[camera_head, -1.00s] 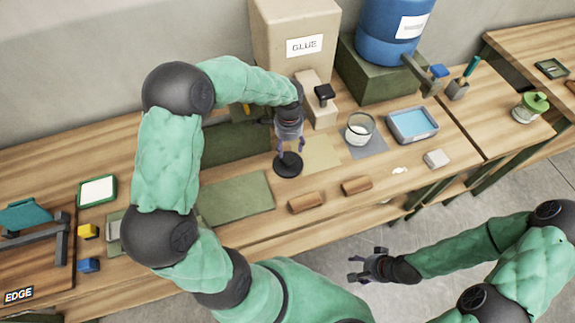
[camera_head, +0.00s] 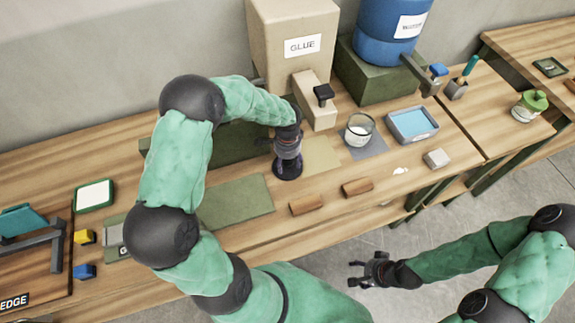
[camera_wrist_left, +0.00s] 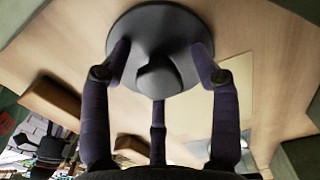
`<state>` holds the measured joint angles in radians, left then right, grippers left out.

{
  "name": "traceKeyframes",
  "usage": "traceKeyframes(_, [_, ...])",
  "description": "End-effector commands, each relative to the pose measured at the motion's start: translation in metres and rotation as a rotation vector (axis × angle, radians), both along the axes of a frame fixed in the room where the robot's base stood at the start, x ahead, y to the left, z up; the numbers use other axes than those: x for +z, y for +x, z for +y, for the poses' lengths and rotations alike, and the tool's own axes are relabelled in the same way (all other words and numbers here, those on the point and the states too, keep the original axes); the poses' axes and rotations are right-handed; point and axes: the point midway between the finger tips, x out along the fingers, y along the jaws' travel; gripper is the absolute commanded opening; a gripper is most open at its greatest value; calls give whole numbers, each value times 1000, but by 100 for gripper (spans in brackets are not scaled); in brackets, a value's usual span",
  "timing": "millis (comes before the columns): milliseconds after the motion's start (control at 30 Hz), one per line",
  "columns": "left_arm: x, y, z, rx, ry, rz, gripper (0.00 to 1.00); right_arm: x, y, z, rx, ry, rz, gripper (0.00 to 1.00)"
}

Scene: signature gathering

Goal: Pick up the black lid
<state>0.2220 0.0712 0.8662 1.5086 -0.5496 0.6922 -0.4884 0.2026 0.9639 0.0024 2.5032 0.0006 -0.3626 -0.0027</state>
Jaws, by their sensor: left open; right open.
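The black lid (camera_head: 287,174) is a round dark disc lying flat on the wooden bench, mostly hidden in the head view by my left gripper (camera_head: 287,158), which points down over it. In the left wrist view the lid (camera_wrist_left: 186,35) shows a raised knob in its middle. The purple fingers of my left gripper (camera_wrist_left: 160,75) are spread around the knob, over the disc. I cannot tell whether they touch it. My right gripper (camera_head: 362,272) is open and empty, in front of the bench.
A glass jar (camera_head: 359,130) on a grey mat and a blue tray (camera_head: 412,124) stand to the right. Two brown blocks (camera_head: 306,205) lie in front of the lid. A box marked GLUE (camera_head: 292,45) and a blue barrel (camera_head: 390,30) stand behind.

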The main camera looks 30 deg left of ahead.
Motion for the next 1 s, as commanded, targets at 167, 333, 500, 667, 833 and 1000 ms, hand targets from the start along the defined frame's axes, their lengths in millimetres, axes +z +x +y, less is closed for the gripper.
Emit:
traceKeyframes(167, [1,0,0,0,0,0,45,0,0,0,0,0,0,62])
traceKeyframes(333, [1,0,0,0,0,0,14,0,0,0,0,0,0,62])
traceKeyframes(500, [1,0,0,-1,0,0,14,0,0,0,0,0,0,62])
traceKeyframes(667, [2,0,0,-1,0,0,14,1,0,0,0,0,0,62])
traceKeyframes(833, [10,0,0,0,1,-1,14,3,0,0,0,0,0,62])
traceKeyframes(1000, [32,1,1,-1,2,-3,14,7,0,0,0,0,0,62])
